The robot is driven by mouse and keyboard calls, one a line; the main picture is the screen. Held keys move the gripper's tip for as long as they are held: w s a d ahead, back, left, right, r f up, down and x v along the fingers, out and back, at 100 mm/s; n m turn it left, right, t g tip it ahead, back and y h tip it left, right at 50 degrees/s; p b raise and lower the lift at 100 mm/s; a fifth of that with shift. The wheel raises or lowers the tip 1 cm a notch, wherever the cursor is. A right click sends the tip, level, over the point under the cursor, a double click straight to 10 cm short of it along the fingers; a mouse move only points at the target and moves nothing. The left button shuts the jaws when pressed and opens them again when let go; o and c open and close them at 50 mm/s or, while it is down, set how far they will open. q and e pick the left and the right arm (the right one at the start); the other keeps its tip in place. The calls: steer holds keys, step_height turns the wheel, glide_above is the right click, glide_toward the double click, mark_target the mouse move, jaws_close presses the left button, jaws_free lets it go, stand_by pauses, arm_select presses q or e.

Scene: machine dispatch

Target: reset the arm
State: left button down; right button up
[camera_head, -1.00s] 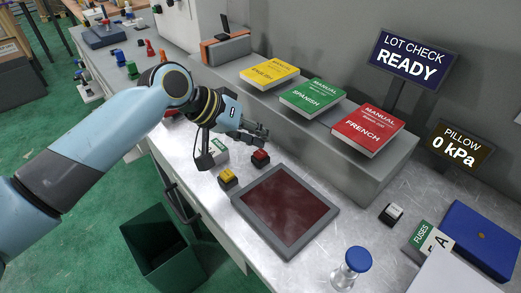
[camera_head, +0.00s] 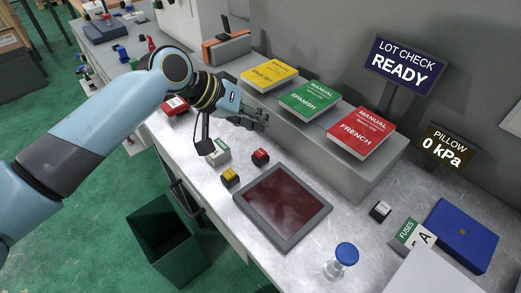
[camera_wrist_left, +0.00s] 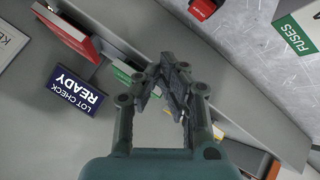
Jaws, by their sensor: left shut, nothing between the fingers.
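My left arm comes in from the left in the head view. Its gripper (camera_head: 262,118) is shut and empty, held above the bench in front of the grey shelf, near the yellow and green manuals. In the left wrist view the gripper (camera_wrist_left: 176,68) shows with its fingers together and nothing between them. My right gripper is not in view.
Yellow (camera_head: 271,73), green (camera_head: 310,100) and red (camera_head: 361,132) manuals lie on the grey shelf (camera_head: 318,153). A dark red panel in a grey frame (camera_head: 282,207), yellow button (camera_head: 230,176), red button (camera_head: 261,157), blue-capped bottle (camera_head: 345,256) and blue case (camera_head: 462,235) stand on the bench. A green bin (camera_head: 165,240) is below.

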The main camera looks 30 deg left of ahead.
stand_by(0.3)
arm_select(q)
steer(key=s+a+r+m+g+y, duration=0.1)
steer(key=s+y, duration=0.1)
steer(key=s, duration=0.6)
steer(key=s+a+r+m+g+y, duration=0.1)
steer(key=s+y, duration=0.1)
steer(key=s, duration=0.6)
steer(key=s+a+r+g+y, duration=0.1)
steer(key=s+a+y, duration=0.1)
steer(key=s, duration=0.5)
steer(key=s+a+f+g+b, duration=0.15)
steer(key=f+b, duration=0.35)
steer(key=f, duration=1.4)
steer(key=s+a+f+g+b, duration=0.15)
steer(key=f+b, duration=0.45)
steer(key=f, duration=1.3)
steer(key=s+f+b, duration=0.7)
steer(key=s+f, duration=1.1)
steer(key=f, duration=0.4)
steer(key=shift+s+a+f, duration=0.15)
steer(key=shift+s+f, duration=0.05)
steer(key=shift+f, duration=0.2)
